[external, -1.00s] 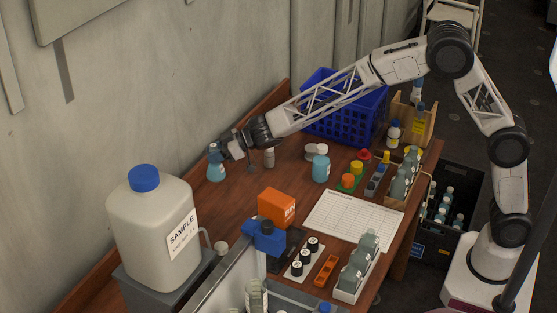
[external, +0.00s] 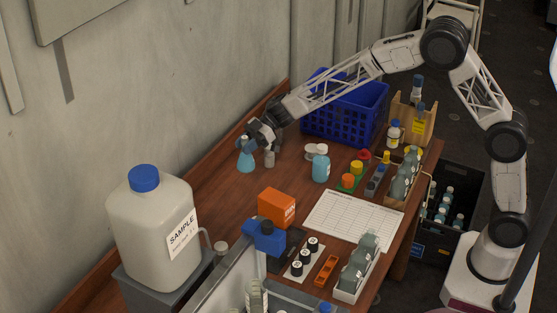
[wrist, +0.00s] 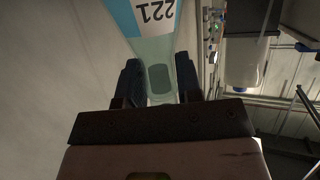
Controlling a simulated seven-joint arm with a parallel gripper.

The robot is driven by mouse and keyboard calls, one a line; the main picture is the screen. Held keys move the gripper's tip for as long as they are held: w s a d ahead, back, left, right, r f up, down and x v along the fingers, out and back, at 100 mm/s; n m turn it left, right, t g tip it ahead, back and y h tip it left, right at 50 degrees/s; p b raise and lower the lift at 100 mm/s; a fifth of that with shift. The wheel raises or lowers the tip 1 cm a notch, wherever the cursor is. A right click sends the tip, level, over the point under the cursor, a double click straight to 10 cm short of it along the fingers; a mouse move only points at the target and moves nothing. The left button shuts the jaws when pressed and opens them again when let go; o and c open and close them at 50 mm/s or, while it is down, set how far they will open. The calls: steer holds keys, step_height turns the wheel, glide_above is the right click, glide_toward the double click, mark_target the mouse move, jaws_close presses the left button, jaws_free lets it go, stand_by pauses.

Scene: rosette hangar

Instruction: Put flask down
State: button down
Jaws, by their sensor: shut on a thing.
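The flask (external: 246,162) is a small conical vessel with blue liquid, near the wall side of the wooden desk. My gripper (external: 250,140) is shut on its neck, and the flask looks close to upright. I cannot tell whether its base touches the desk. In the wrist view the flask (wrist: 150,45) runs up from between my two fingers (wrist: 160,85), with a blue and white label reading 221. Part of the neck is hidden by my gripper in the external view.
A blue-filled bottle (external: 321,168), an orange box (external: 277,207) and a blue crate (external: 345,118) are further right. A large sample jug (external: 152,235) stands at left. Bare desk (external: 222,200) lies in front of the flask.

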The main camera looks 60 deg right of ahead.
mark_target(247, 169)
steer(key=shift+d+f, duration=0.1)
stand_by(0.3)
steer(key=shift+f, duration=3.05)
steer(key=shift+f, duration=1.85)
steer(key=shift+f, duration=0.15)
steer(key=c, duration=0.8)
jaws_free()
